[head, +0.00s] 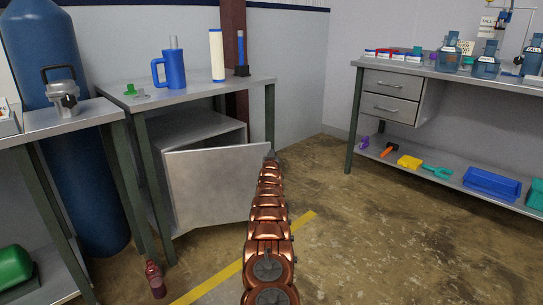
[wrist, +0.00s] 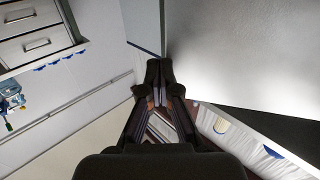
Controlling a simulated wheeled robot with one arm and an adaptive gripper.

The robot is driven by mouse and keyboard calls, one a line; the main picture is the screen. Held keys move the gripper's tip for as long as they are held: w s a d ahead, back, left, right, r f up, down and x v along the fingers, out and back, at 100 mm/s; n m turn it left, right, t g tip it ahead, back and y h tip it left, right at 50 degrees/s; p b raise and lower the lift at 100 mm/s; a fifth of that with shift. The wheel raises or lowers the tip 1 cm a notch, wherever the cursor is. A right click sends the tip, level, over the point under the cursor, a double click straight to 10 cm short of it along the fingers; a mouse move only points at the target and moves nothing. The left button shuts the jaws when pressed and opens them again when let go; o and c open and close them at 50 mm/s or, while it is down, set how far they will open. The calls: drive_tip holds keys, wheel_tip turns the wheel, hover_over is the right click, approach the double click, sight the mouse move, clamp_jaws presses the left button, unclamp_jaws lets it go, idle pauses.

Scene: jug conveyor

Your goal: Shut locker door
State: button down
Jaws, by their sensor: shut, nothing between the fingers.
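The locker (head: 198,128) is a grey metal box under the left-middle table. Its door (head: 215,188) is a flat grey panel standing open, swung out in front of the locker, with the dark interior showing above its top edge. My copper arm reaches forward to the door's right edge. My gripper (head: 271,160) is small at the arm's end, beside the door's upper right corner. In the wrist view the shut, empty fingers (wrist: 160,68) point at the edge of a large grey panel (wrist: 245,50), which looks like the door. Whether they touch it I cannot tell.
The table (head: 180,94) above the locker carries a blue jug (head: 170,70) and a white cylinder (head: 217,55). A blue tank (head: 85,180) stands left. A bench with drawers (head: 390,95) stands right. The floor (head: 350,235) between is clear, with a yellow line.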

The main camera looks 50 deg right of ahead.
drive_tip(key=shift+w+a, duration=0.2)
drive_tip(key=shift+s, duration=0.1)
